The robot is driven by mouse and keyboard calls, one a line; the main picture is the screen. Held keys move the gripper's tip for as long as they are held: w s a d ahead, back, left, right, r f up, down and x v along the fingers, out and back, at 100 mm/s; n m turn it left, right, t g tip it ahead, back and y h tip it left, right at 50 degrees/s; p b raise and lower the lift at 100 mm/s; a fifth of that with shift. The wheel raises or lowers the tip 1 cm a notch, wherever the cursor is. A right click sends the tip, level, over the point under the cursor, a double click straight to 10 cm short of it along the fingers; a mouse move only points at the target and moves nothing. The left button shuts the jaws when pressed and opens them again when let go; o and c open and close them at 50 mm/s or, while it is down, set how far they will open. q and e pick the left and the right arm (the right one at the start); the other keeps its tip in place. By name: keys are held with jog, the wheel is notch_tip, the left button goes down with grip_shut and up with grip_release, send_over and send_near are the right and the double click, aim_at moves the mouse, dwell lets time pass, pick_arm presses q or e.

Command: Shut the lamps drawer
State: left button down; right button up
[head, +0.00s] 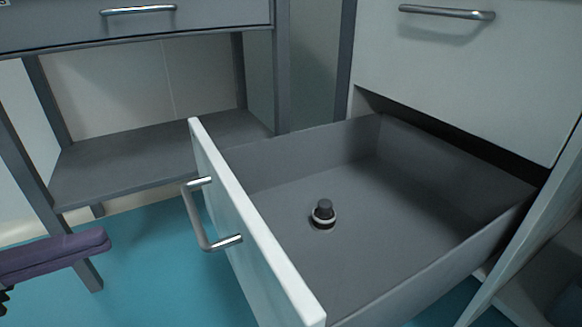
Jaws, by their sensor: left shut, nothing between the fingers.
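An open drawer (252,224) with a white front and a grey inside sticks far out of a white cabinet at the right. No label shows on it, so I cannot read whether it is the lamps drawer. Its bar handle (196,226) is on the outer face of the front. A small dark cylindrical piece with a pale ring (323,213) stands on the drawer floor. My left gripper (98,240), purple, is at the lower left, shut and empty, apart from the drawer front and to the left of its handle. My right gripper is not in view.
Above the open drawer is a closed white drawer front (460,80) with a bar handle. At the left stands a grey table frame with a low shelf (140,160) and a top drawer (200,18). Teal floor (150,270) is clear between my left gripper and the drawer front.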

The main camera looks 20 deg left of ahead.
pick_arm(q)
jog(key=b, duration=0.3)
send_near(229, 199)
jog(key=x, duration=0.5)
jog(key=shift+w+d+f, duration=0.1)
jog(key=shift+w+d, duration=0.05)
jog(key=shift+w, duration=0.05)
jog(key=shift+w+d, duration=0.45)
jog(key=shift+w, duration=0.1)
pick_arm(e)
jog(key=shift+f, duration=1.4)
